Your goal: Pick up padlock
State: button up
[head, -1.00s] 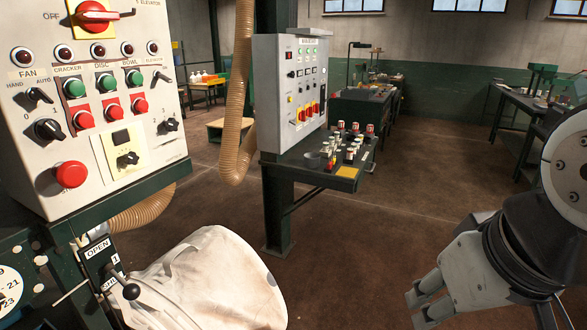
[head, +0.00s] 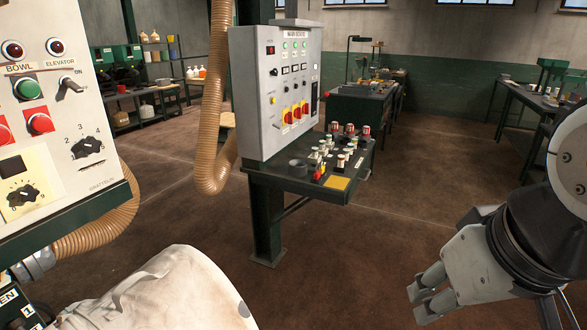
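No padlock can be made out for certain in the head view. The shelf (head: 262,172) below the grey control box carries several small items too small to tell apart. Among them are small red-and-white items (head: 366,130) at its back and a red-and-yellow item (head: 318,171) near its front. My gripper (head: 417,303) is at the lower right, pointing left and down, well apart from the shelf. Its two fingers stand apart with nothing between them.
The grey control box (head: 262,95) stands on a dark post (head: 266,225). A ribbed tan hose (head: 212,150) hangs left of it. A white control panel (head: 50,120) and a pale bulk bag (head: 160,295) fill the near left. Brown floor (head: 340,270) is clear between shelf and gripper.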

aim_at(317, 175)
jog(key=u, duration=0.5)
jog(key=i+l+u, duration=0.25)
jog(key=l, duration=0.15)
jog(key=l+u, duration=0.25)
jog(key=l, duration=0.15)
jog(key=i+l+u, duration=0.25)
jog(key=l, duration=0.9)
jog(key=i+l+u, duration=0.1)
jog(key=l, duration=0.6)
